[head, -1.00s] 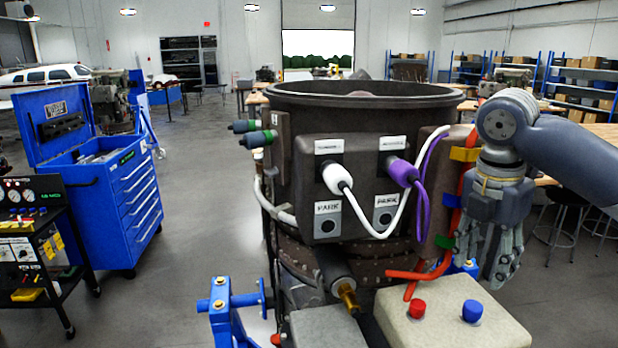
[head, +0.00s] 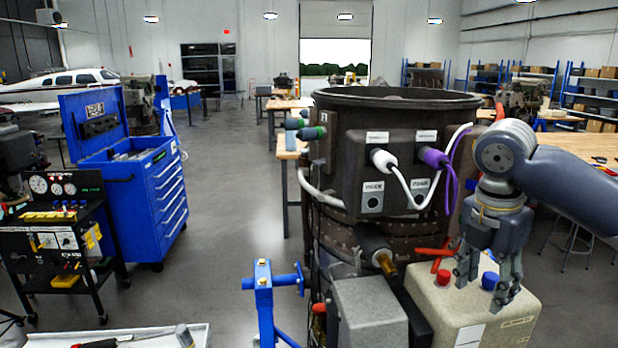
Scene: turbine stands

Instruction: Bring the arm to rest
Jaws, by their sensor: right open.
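My right gripper (head: 487,283) hangs fingers-down from the right arm at the right of the head view. It is open and empty, in front of the turbine and over the cream box (head: 470,313) in the picture. Its fingers partly cover the box's top near the red button (head: 443,277) and the blue button (head: 490,280). I cannot tell whether they touch it. The dark round turbine casing (head: 330,200) stands in the middle, with a white plug (head: 383,160) and a purple plug (head: 434,157) in its upper sockets. My left gripper is not in view.
A blue stand (head: 264,300) is in front of the turbine. A blue tool cabinet (head: 165,200) and a black gauge cart (head: 60,235) stand at the left. A white tray (head: 150,338) shows at the bottom left. The floor between cabinet and turbine is clear.

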